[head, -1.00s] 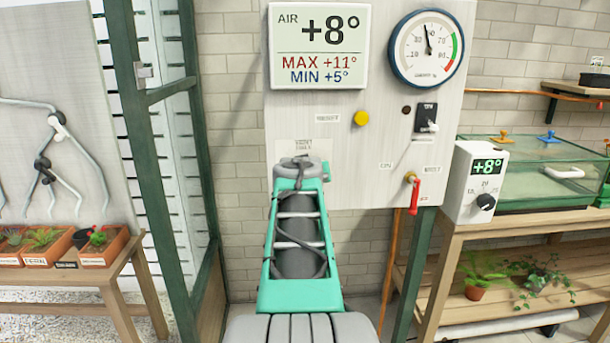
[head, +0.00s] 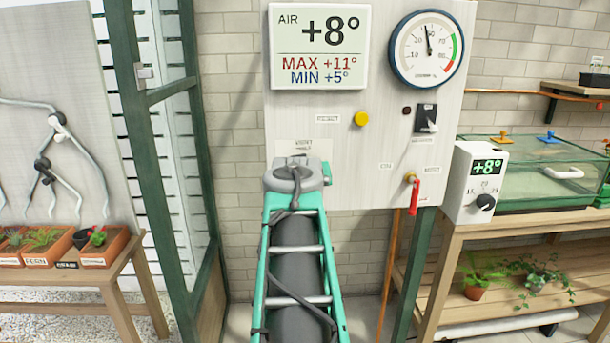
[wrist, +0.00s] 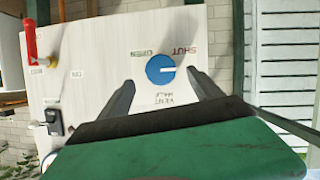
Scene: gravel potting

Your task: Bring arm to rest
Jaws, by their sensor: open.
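My gripper (wrist: 161,78) shows in the wrist view, its two dark fingers spread apart and empty. The fingers point at a pale panel (wrist: 100,75) with a round blue knob (wrist: 158,70) on it. In this view the knob appears between the fingertips; I cannot tell how far in front of them it is. In the head view my green arm (head: 297,250) stands in front of the lower part of the panel (head: 390,185) and hides the blue knob and my gripper.
The panel also carries a display (head: 319,46), a gauge (head: 427,48), a yellow button (head: 361,119), a black switch (head: 426,118) and a red-handled valve (head: 414,195). A thermostat box (head: 474,182) and a green case (head: 550,172) stand on the right bench. Potted plants (head: 45,245) are at left.

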